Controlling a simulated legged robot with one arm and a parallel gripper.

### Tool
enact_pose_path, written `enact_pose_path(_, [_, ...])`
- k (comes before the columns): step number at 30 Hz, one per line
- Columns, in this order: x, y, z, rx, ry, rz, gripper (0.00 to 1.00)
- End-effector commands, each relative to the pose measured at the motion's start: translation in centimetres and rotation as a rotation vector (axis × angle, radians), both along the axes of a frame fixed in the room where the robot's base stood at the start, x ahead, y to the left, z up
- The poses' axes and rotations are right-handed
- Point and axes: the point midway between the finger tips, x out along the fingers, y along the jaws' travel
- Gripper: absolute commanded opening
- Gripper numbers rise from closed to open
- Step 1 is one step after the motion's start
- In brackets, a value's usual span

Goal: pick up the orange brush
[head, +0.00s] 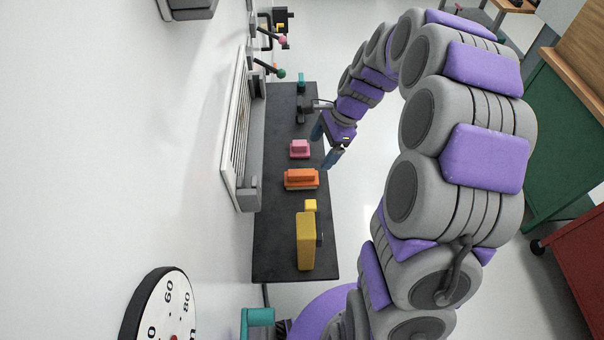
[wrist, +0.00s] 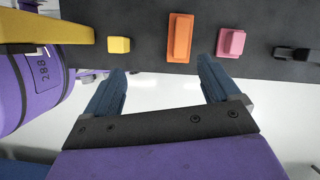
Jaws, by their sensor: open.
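The orange brush (head: 301,179) is a block with a raised ridge, lying on the dark shelf (head: 270,240) between a pink block and a small yellow block. It also shows in the wrist view (wrist: 180,37), ahead of the fingers and between their lines. My gripper (head: 330,143) hangs near the shelf's right edge, beside the pink block in the head view. In the wrist view my gripper (wrist: 161,72) is open and empty, its two blue fingers wide apart and short of the brush. The brush is in full view and untouched.
A pink block (head: 299,149) and a small yellow block (head: 310,205) flank the brush. A larger yellow object (head: 306,240) stands near the shelf's end. A grey grille panel (head: 242,130) borders the shelf on the wall side. White floor is open on the other side.

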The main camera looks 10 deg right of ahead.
Motion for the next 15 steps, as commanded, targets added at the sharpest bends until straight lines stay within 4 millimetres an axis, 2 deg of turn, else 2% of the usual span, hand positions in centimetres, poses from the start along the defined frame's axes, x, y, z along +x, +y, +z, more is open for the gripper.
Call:
enact_pose_path(3, [2.0, -1.3, -1.2, 0.020, 0.030, -0.132, 0.89])
enact_pose_path(7, [3.1, -2.1, -2.0, 0.029, 0.045, -0.209, 0.89])
enact_pose_path(11, [3.4, -1.9, -3.2, 0.033, 0.053, -0.231, 0.89])
enact_pose_path(15, [3.6, -1.0, -5.6, 0.034, 0.052, -0.229, 0.89])
